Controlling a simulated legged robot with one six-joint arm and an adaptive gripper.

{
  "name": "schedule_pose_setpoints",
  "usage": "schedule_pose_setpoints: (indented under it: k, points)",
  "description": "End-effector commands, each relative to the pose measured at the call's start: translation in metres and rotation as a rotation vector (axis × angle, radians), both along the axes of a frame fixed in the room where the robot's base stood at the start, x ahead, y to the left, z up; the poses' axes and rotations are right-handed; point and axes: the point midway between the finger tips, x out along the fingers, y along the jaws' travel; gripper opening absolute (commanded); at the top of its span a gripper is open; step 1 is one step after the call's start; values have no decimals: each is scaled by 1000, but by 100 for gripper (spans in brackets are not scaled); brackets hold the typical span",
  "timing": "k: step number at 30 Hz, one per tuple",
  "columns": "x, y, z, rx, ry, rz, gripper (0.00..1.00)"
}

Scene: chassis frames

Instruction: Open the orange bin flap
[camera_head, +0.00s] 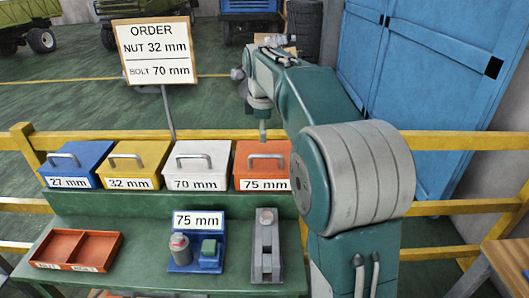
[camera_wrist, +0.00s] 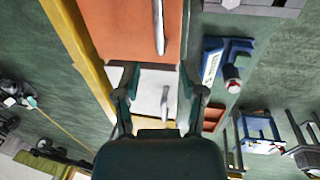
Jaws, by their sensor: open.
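The orange bin (camera_head: 262,171), labelled 75 mm, is the rightmost bin in the row. Its flap looks shut, with a grey bar handle (camera_head: 265,158) on top. My gripper (camera_head: 263,136) hangs just above and behind the flap in the head view. In the wrist view the orange flap (camera_wrist: 112,28) and its handle (camera_wrist: 158,25) fill the top, beyond the fingertips. My gripper (camera_wrist: 160,78) is open and empty there, its two fingers spread over the white bin's lid (camera_wrist: 150,82). No contact with the handle shows. My arm hides the orange bin's right edge.
Blue (camera_head: 76,165), yellow (camera_head: 133,165) and white (camera_head: 197,165) lidded bins stand left on the green shelf. An order sign (camera_head: 156,52) reads nut 32 mm, bolt 70 mm. A yellow rail (camera_head: 455,140) runs behind. An orange tray (camera_head: 108,262) and blue fixture (camera_head: 198,228) sit in front.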

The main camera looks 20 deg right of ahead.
Motion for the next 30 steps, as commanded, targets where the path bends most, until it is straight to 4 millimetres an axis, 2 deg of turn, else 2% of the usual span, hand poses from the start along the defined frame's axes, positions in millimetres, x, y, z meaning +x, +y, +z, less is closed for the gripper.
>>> schedule_pose_setpoints:
  k: [6,12,17,24,25,28,30]
  points:
    - [7,-9,-42,6,4,-2,53]
    - [12,-12,-70,6,1,-4,53]
    - [14,-10,-79,4,0,-2,53]
    - [14,-10,-80,3,-1,-2,53]
    - [14,-10,-80,4,0,-2,44]
    - [14,-11,-80,4,-1,-3,0]
    - [14,-11,-80,5,0,-3,0]
